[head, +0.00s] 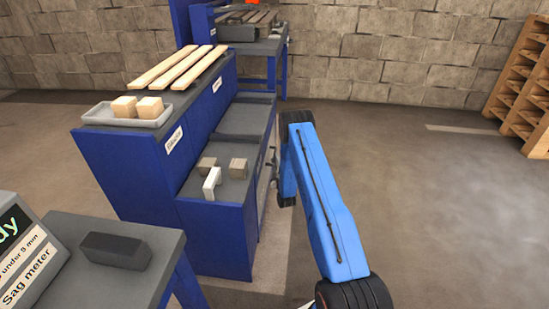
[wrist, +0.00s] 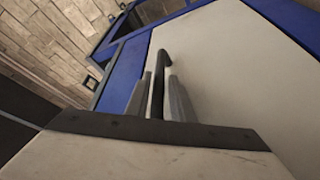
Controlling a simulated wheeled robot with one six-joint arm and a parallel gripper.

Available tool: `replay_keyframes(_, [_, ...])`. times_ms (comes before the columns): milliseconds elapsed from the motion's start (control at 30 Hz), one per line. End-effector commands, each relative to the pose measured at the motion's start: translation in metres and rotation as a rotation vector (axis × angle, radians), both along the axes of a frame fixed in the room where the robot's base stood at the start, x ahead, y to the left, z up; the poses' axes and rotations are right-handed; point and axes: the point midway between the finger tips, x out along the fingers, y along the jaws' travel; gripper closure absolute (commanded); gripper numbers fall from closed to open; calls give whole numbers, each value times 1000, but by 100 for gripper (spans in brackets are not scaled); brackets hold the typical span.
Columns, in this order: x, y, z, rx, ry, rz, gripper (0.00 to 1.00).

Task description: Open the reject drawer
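In the wrist view, a pale drawer front (wrist: 235,65) framed in blue carries a dark bar handle (wrist: 163,62). My gripper (wrist: 160,82) has one grey finger on each side of this handle, close against it, and appears shut on it. In the head view, my gripper (head: 272,160) is at the right side of the blue cabinet (head: 222,235). My blue arm partly covers that side, and the drawer front is seen too edge-on to tell how far it is out.
Two small blocks (head: 238,168) and a white bracket (head: 212,183) sit on the cabinet's lower top. A tray (head: 92,115) with wooden blocks and several slats lie on the upper top. A grey table (head: 75,275) stands at front left. The floor (head: 440,200) to the right is clear.

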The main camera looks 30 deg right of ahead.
Motion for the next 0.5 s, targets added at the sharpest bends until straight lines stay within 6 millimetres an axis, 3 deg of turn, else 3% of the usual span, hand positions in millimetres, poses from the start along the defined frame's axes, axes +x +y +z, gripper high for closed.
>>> replay_keyframes(200, [24, -6, 5, 0, 0, 0, 78])
replay_keyframes(500, [31, -8, 7, 0, 0, 0, 78])
